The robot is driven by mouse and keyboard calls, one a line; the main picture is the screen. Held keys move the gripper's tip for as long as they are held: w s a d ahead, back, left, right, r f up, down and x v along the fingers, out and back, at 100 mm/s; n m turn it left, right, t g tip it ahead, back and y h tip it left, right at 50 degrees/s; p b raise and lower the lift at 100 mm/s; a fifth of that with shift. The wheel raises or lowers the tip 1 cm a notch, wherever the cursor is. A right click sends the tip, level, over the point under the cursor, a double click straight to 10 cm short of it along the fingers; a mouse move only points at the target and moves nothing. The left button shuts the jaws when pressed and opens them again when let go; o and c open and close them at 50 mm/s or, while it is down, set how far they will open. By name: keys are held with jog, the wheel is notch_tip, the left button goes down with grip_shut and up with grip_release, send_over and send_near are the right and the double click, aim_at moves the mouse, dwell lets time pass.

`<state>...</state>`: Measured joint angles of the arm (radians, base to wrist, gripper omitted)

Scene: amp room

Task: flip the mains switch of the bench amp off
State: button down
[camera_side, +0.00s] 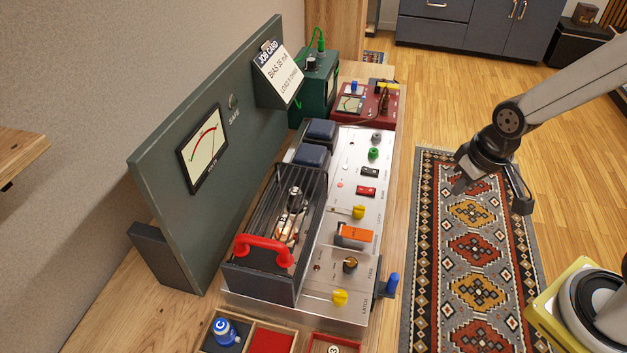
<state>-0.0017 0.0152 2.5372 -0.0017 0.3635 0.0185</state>
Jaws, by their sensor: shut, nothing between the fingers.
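The bench amp (347,268) is a silver-topped chassis on the wooden bench, with a dark tube cage (275,235) that has a red handle. Its top panel carries a black rocker (369,172), a red rocker (367,191), an orange block (356,234) and yellow levers. The panel lettering is too small to read, so I cannot tell for certain which of these is the mains switch or its position. My gripper (492,196) is shut and empty. It hangs in the air to the right of the amp, over the rug in the picture, touching nothing.
A dark green meter panel (165,165) with a job card (278,74) stands behind the amp. Green (316,88) and red (366,104) boxes stand at its far end. A blue-handled part (392,284) juts from the near right. Compartment trays (271,340) lie in front.

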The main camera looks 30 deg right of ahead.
jog(key=w+a+m+g, duration=0.15)
jog(key=w+m, duration=0.25)
jog(key=w, duration=0.8)
jog(key=m+g, duration=0.2)
jog(key=m, duration=0.2)
send_over(371, 190)
jog(key=a, duration=0.1)
notch_tip(371, 190, down, 2)
jog(key=shift+w+a+f+m+h, duration=0.3)
jog(key=shift+w+f+m+h, duration=0.15)
jog(key=shift+w, duration=0.3)
jog(key=shift+f, duration=0.2)
jog(key=f, duration=0.9)
jog(key=s+d+f, duration=0.1)
jog(key=f, duration=0.3)
jog(key=shift+s+d+f, duration=0.1)
jog(key=shift+f, duration=0.2)
jog(key=shift+s+d+f, duration=0.15)
jog(key=shift+f, duration=0.2)
